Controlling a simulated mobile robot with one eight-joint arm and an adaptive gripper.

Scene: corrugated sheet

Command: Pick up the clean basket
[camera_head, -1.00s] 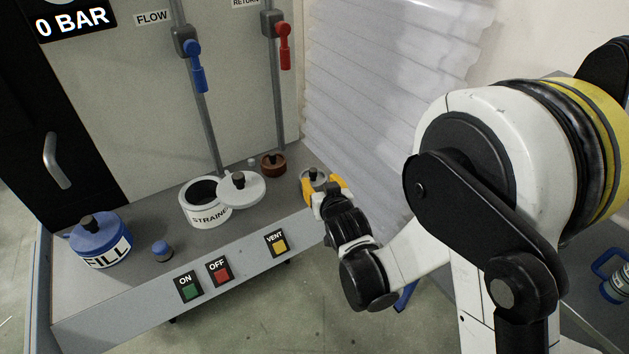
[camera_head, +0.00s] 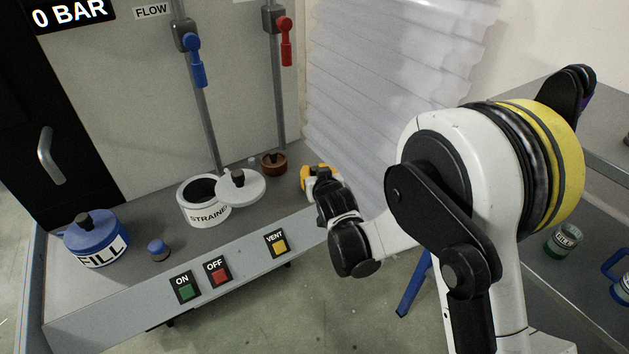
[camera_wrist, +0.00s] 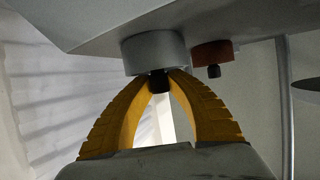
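A grey round piece with a black knob, which I take for the clean basket (camera_wrist: 153,50), shows in the wrist view at the grey bench. My gripper (camera_wrist: 168,76) has its yellow fingertips drawn together at the knob. In the head view my gripper (camera_head: 318,172) is at the right end of the bench and largely hides the piece. I cannot tell whether the piece is touching the bench or lifted. The white strainer pot (camera_head: 199,210) stands to the left, with its round white lid (camera_head: 243,187) resting beside its opening.
The blue FILL pot (camera_head: 98,245) and a small blue-topped knob (camera_head: 158,250) stand further left. A brown piece (camera_head: 273,166) is behind my gripper. Blue (camera_head: 195,60) and red (camera_head: 285,40) valve handles hang above. A corrugated sheet (camera_head: 390,90) stands behind.

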